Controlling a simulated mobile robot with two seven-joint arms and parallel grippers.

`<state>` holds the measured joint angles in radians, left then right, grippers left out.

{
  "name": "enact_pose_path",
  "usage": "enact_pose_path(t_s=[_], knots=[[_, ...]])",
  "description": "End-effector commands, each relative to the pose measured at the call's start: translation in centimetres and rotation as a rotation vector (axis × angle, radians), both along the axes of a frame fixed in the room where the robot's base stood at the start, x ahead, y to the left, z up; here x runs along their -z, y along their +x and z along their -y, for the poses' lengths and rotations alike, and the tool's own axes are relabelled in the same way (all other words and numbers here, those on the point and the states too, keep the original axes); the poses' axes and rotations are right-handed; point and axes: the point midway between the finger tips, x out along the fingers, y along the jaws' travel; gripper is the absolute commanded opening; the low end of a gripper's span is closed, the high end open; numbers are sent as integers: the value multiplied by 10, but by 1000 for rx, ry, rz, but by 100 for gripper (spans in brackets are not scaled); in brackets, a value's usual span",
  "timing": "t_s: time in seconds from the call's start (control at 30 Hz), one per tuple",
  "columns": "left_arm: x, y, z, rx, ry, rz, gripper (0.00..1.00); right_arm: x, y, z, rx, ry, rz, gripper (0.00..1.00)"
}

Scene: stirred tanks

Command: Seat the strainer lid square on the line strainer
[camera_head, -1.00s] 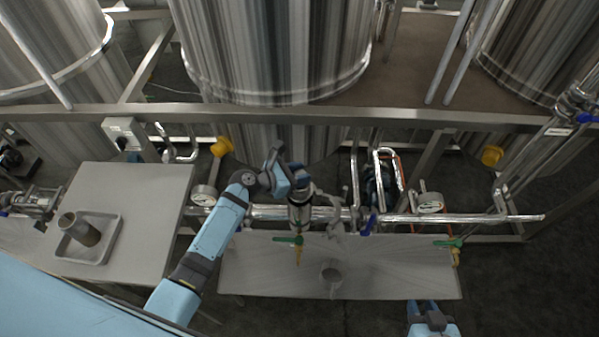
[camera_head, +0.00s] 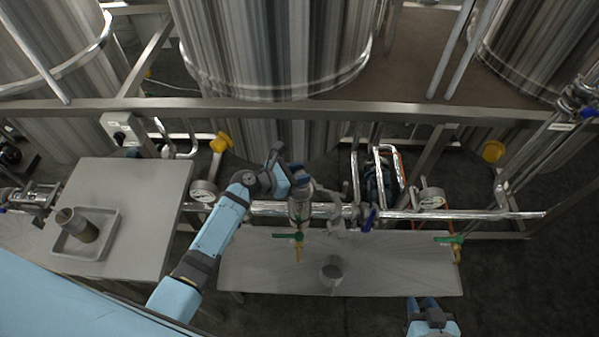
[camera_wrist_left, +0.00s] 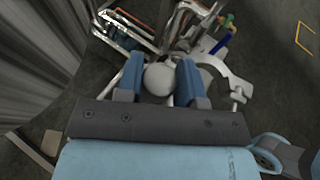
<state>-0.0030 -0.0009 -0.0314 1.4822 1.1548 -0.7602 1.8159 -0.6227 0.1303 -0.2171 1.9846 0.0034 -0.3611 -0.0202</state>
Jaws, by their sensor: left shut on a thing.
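My left gripper (camera_head: 284,178) is over the line strainer (camera_head: 301,213), which stands upright on the horizontal pipe. It is shut on the strainer lid, whose pale rounded top (camera_wrist_left: 158,78) shows between the two blue fingers in the left wrist view. In the head view the lid (camera_head: 304,190) is at the strainer's top, partly hidden by the gripper. I cannot tell whether it touches the rim all round or sits square. An opened grey clamp (camera_head: 337,213) is just right of the strainer; it also shows in the left wrist view (camera_wrist_left: 232,84). My right gripper (camera_head: 424,305) is open and empty at the lower right.
A grey cup (camera_head: 331,272) stands on the low bench (camera_head: 400,265). A tray (camera_head: 112,225) with a cylinder (camera_head: 78,225) is on the left table (camera_head: 150,185). Gauges (camera_head: 204,190), a green-handled valve (camera_head: 289,236) and a blue handle (camera_head: 369,220) crowd the pipe.

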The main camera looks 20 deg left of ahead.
Motion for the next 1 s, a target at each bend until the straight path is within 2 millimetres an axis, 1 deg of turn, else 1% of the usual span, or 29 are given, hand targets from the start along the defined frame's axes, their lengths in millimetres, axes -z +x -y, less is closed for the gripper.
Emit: enact_pose_path(t_s=[0.03, 0.07, 0.1, 0.17, 0.2, 0.47, 0.57, 0.67, 1.0], knots=[[1, 1, 0, -1, -1, 2, 0, 1, 0, 0, 0, 0, 0, 33], [0, 1, 0, -1, -1, 2, 39, 1, 0, 0, 0, 0, 0, 33], [0, 1, 0, -1, 0, 2, 48, 0, 0, 0, 0, 0, 0, 33], [0, 1, 0, -1, 0, 1, 62, 0, 0, 0, 0, 0, 0, 33], [0, 0, 0, -1, 0, 1, 64, 0, 0, 0, 0, 0, 0, 33], [2, 0, 0, 0, 0, -1, 64, 0, 0, 0, -1, -1, 0, 33], [0, -5, -5, -1, 1, 0, 64, 2, 0, 1, 1, -2, 0, 33], [-5, -15, -14, -1, 1, 0, 64, 3, -1, 1, 1, -2, 0, 33], [-31, -67, -64, -1, 2, 0, 64, 10, -1, 0, 1, 0, -2, 33]])
